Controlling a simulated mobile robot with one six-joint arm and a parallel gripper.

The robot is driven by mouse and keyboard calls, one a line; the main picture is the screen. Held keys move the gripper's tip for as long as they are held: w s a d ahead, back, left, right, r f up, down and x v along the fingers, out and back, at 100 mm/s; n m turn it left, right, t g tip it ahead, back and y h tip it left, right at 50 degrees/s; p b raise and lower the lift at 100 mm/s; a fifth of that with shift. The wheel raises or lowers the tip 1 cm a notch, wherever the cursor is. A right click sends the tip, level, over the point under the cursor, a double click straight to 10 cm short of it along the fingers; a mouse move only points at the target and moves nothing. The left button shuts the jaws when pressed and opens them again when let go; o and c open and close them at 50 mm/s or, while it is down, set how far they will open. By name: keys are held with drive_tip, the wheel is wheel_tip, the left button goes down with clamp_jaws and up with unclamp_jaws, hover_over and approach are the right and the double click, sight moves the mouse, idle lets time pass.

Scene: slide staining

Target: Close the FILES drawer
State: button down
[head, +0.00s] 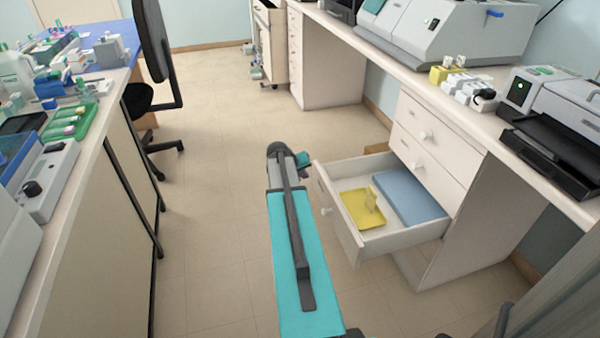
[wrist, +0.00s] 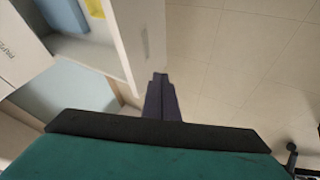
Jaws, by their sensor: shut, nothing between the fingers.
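The open drawer (head: 338,214) is pulled well out of the white cabinet on the right in the head view. It has a round knob (head: 326,211) and a label too small to read. A yellow tray (head: 362,209) and a flat blue item (head: 410,192) lie in it. My gripper (head: 304,160) is in front of the drawer, near the far end of its front panel. In the wrist view its dark fingers (wrist: 161,80) are together and empty, beside the drawer front (wrist: 142,35). I cannot tell whether they touch it.
Two shut drawers (head: 432,137) sit above the open one. A bench (head: 110,165) with lab items runs along the left, with a black chair (head: 155,70) beyond. A brown box (head: 368,160) stands on the floor behind the drawer. The floor (head: 215,200) between benches is clear.

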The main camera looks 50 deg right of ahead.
sight(318, 176)
drive_tip(key=shift+s+d+f, duration=0.15)
drive_tip(key=shift+s+d, duration=0.25)
drive_tip(key=shift+d, duration=0.25)
drive_tip(key=shift+s+d+f, duration=0.1)
drive_tip(key=shift+s+d, duration=0.3)
drive_tip(key=shift+d, duration=0.25)
drive_tip(key=shift+s+d+f, duration=0.15)
drive_tip(key=shift+s+d, duration=0.25)
drive_tip(key=shift+d, duration=0.25)
